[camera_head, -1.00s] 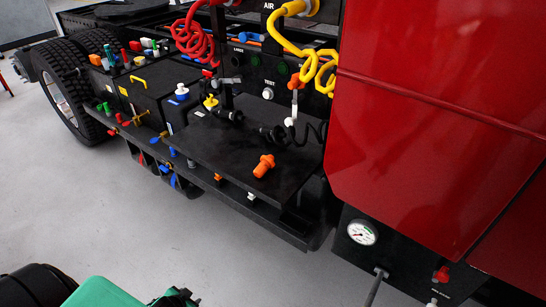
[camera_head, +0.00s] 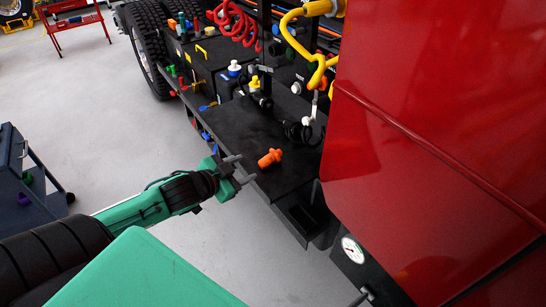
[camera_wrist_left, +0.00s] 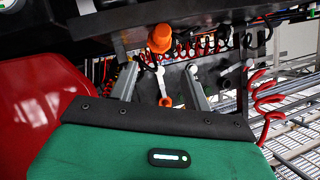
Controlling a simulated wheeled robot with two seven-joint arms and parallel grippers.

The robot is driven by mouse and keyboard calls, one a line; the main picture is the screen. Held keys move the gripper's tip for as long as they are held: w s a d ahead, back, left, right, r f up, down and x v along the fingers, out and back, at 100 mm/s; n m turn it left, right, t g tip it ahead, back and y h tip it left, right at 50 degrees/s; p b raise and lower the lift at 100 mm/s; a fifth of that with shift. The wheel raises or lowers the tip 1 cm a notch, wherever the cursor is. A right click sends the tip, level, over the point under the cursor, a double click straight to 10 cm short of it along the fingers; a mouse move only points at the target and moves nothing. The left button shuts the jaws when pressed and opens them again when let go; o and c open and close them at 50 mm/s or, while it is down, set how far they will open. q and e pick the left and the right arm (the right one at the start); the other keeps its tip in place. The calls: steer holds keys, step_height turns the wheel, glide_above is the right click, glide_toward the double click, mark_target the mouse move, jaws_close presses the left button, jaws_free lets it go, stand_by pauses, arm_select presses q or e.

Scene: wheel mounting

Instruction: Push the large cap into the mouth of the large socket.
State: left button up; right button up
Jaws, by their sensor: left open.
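An orange cap-like piece (camera_head: 269,158), which I take to be the large cap, lies on the black shelf (camera_head: 230,128) near its front edge. It also shows in the left wrist view (camera_wrist_left: 160,40), beyond the fingers. My left gripper (camera_head: 242,170) is open and empty, just left of the orange piece and apart from it. In the left wrist view its two grey fingers (camera_wrist_left: 160,84) stand wide apart. The large socket is on the dark panel behind the shelf, but I cannot make out its mouth now. My right gripper is not in view.
The red cab (camera_head: 430,130) closes off the right side. A white-topped fitting (camera_head: 234,68) and a yellow one (camera_head: 254,83) stand behind. A dark cart (camera_head: 30,190) is at left. The floor between is clear.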

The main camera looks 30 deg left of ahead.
mark_target(269, 158)
arm_select(q)
steer(key=p+x, duration=0.2)
steer(key=x, duration=0.4)
steer(key=shift+w+r, duration=0.1)
steer(key=shift+w, duration=0.05)
steer(key=shift+x, duration=0.75)
steer(key=shift+w+d+p, duration=0.1)
steer(key=shift+w+p, duration=0.35)
steer(key=shift+p, duration=0.25)
steer(key=p+x, duration=0.2)
steer(key=x, duration=0.2)
steer(key=shift+s, duration=0.1)
steer(key=shift+f, duration=0.3)
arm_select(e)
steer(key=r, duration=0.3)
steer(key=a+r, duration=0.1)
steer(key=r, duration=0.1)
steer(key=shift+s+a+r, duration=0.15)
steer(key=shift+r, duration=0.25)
arm_select(q)
steer(key=shift+c, duration=0.2)
steer(key=c, duration=0.6)
